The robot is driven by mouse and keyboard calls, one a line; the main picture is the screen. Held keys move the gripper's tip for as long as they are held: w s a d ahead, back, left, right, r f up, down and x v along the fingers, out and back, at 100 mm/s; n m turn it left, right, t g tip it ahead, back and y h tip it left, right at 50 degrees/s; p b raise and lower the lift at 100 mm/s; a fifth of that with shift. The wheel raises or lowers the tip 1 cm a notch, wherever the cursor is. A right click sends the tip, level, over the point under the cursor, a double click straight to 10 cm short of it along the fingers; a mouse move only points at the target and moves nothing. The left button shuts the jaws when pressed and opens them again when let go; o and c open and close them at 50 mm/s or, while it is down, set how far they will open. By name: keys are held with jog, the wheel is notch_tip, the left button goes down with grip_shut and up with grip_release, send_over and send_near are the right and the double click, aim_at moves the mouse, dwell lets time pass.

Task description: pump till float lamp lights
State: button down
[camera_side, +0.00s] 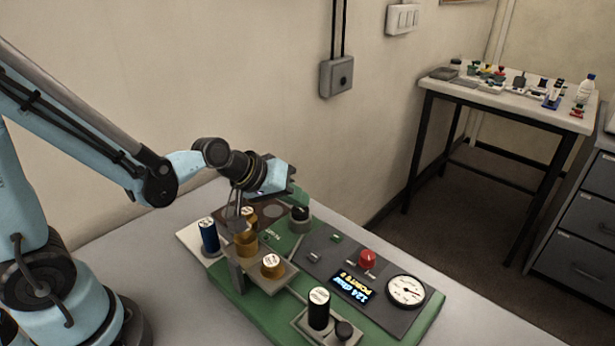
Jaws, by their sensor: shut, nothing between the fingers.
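A green base (234,294) on the table carries the apparatus. My gripper (237,212) is shut and empty, pointing down at the brass cylinder (246,245); I cannot tell whether the fingertips touch it. A second brass-coloured piece (272,266) with a white top stands beside it. A dark panel (317,259) holds a red domed part (367,260), a lit display (351,289) with inverted text, and a round white dial gauge (406,291).
A blue cylinder (209,236) stands left of the brass parts. A black cylinder (318,309) and a black knob (344,331) stand at the front. A dark-topped post (300,218) is behind. Bare table (150,232) lies left. A side table (512,112) with small items is far off.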

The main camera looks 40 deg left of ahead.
jog(key=shift+s+f, duration=0.1)
jog(key=shift+f, duration=0.7)
dwell(1.0)
jog(key=shift+r, duration=0.1)
jog(key=shift+s+a+r, duration=0.2)
jog(key=shift+s+r, duration=0.05)
jog(key=shift+r, duration=0.15)
jog(key=shift+s+a+r, duration=0.15)
jog(key=shift+s+r, duration=0.05)
jog(key=shift+r, duration=0.35)
notch_tip(320, 180, up, 5)
jog(key=shift+w+f, duration=0.1)
jog(key=shift+w, duration=0.05)
dwell(0.3)
dwell(3.0)
notch_tip(320, 180, up, 5)
send_over(292, 217)
jog(key=shift+w+d+f, duration=0.1)
jog(key=shift+w+d, duration=0.05)
jog(key=shift+w, duration=0.2)
